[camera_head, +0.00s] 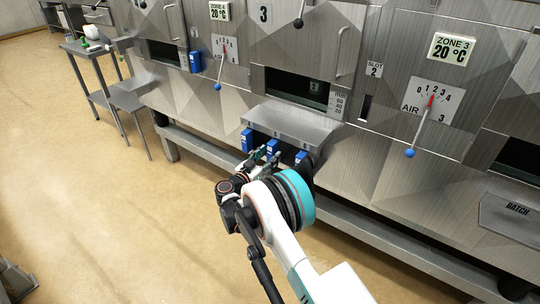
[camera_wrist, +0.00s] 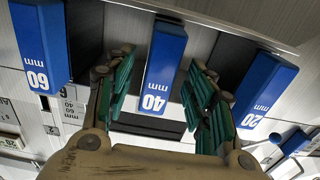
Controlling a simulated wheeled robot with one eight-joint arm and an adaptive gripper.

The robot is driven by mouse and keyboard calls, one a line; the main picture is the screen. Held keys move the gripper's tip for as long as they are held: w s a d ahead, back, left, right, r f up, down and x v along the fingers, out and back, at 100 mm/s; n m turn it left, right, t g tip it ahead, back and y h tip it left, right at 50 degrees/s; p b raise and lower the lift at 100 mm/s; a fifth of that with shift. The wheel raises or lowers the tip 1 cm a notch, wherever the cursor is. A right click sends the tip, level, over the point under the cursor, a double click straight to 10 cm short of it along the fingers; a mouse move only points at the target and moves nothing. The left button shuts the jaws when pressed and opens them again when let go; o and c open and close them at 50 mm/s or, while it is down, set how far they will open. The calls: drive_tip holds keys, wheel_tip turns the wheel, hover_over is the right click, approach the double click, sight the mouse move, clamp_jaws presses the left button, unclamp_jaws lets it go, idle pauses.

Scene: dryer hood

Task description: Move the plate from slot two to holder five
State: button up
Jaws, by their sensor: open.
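No blue piece shows in that slot. Three blue pieces hang under a steel shelf; in the wrist view they are marked 60 mm (camera_wrist: 38,45), 40 mm (camera_wrist: 158,68) and 20 mm (camera_wrist: 262,90). I cannot tell which, if any, is the task's plate. My gripper (camera_head: 265,154) is open beneath the shelf. In the wrist view its fingers (camera_wrist: 160,85) stand either side of the 40 mm piece, with gaps visible.
The shelf (camera_head: 292,124) juts from the front above my gripper. Levers with blue knobs (camera_head: 409,154) stick out of the front. Another blue piece (camera_head: 195,62) sits at the left slot. A steel rail (camera_head: 400,240) runs low along the front.

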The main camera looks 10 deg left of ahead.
drive_tip(key=v, duration=1)
drive_tip(key=shift+s, duration=0.25)
